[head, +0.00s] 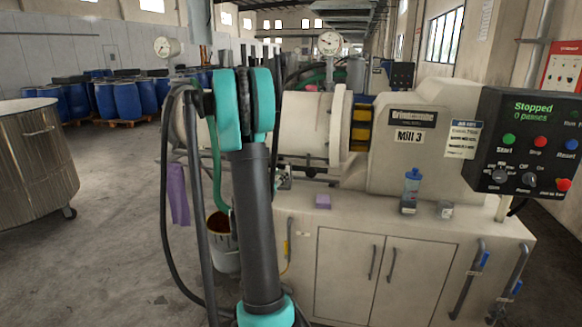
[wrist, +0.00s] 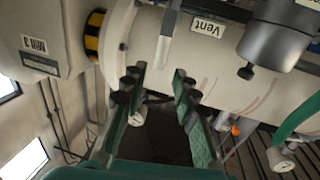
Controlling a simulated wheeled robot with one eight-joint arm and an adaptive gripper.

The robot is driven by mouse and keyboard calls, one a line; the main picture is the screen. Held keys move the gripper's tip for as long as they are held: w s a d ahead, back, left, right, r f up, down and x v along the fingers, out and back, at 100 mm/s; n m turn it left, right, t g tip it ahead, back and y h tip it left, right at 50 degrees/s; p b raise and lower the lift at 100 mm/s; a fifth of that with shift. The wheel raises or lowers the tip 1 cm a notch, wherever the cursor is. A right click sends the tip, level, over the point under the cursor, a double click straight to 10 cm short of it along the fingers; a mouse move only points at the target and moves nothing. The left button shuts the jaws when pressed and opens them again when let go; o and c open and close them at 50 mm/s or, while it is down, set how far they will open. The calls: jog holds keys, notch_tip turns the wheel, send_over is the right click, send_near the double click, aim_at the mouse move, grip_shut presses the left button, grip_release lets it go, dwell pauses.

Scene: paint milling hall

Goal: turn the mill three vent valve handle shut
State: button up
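The Mill 3 body (head: 425,125) stands behind my arm in the head view, and its pale cylinder (wrist: 235,70) spans the top of the wrist view. A Vent label (wrist: 209,24) is on the cylinder. A flat grey lever (wrist: 167,38) beside this label looks like the vent valve handle; its upper end is cut off by the frame. My gripper (wrist: 157,88) is open, with two green fingers apart and nothing gripped. The lever appears just above the fingertips in the picture; I cannot tell the depth between them. In the head view my arm hides the gripper and the vent valve.
The control panel (head: 527,140) at right reads Stopped, 0 passes. A bucket (head: 224,252) hangs or stands beside my arm. A steel tank (head: 38,155) is at left, with clear floor between.

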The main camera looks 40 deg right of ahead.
jog(key=x, duration=1)
jog(key=shift+d, duration=0.2)
jog(key=shift+w, duration=0.1)
jog(key=shift+c, duration=0.3)
grip_shut()
